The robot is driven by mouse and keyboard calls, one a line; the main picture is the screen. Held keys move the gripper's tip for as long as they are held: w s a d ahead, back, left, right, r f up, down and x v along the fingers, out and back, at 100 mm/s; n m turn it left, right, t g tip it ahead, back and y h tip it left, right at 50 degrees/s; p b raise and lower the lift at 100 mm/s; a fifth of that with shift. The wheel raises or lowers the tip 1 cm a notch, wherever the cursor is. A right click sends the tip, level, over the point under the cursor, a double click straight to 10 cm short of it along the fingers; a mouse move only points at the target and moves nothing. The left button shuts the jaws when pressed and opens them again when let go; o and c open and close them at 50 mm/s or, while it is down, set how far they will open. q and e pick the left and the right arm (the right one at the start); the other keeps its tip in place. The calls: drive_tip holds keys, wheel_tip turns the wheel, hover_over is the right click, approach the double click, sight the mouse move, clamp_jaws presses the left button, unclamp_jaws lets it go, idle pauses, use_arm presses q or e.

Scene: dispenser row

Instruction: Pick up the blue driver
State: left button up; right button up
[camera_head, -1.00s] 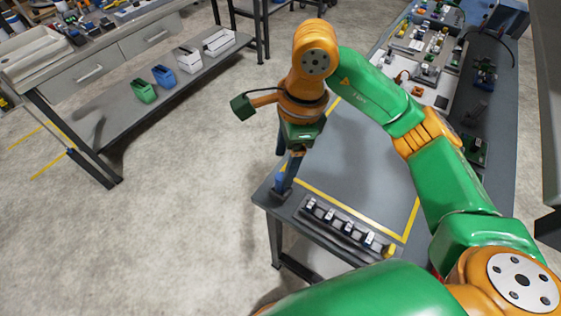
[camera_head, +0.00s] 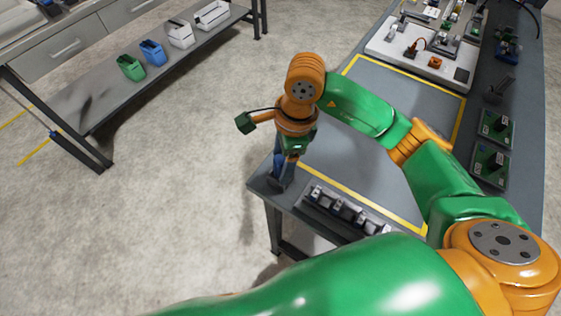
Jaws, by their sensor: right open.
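My right gripper (camera_head: 283,178) points down at the table's near left corner. It is open, but its fingers are small and dark here. A narrow blue piece (camera_head: 279,160) shows right at the fingers and is probably the blue driver. The gripper covers much of it, and I cannot tell whether the fingers touch it. My left gripper is not in view.
A dark rack (camera_head: 345,208) with several slots stands along the table's front edge. The grey table (camera_head: 360,130) is clear inside its yellow border. Green circuit boards (camera_head: 493,165) lie at the right. A shelf (camera_head: 95,105) holds coloured bins at the left.

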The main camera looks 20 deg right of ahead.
drive_tip(key=shift+a+f, duration=0.15)
drive_tip(key=shift+f, duration=0.6)
drive_tip(key=c, duration=0.4)
clamp_jaws()
drive_tip(key=shift+r, duration=0.1)
wheel_tip(320, 180, up, 2)
drive_tip(key=shift+w+r, duration=0.1)
drive_tip(key=shift+r, duration=0.05)
drive_tip(key=s+d+r+b, duration=0.1)
drive_tip(key=s+d+r, duration=0.1)
drive_tip(key=d+r, duration=0.3)
drive_tip(key=s+d+r+b, duration=0.1)
drive_tip(key=s+d+r, duration=0.2)
drive_tip(key=d+r, duration=0.2)
drive_tip(key=d, duration=0.3)
drive_tip(key=shift+s+r, duration=0.25)
drive_tip(key=shift+r, duration=0.05)
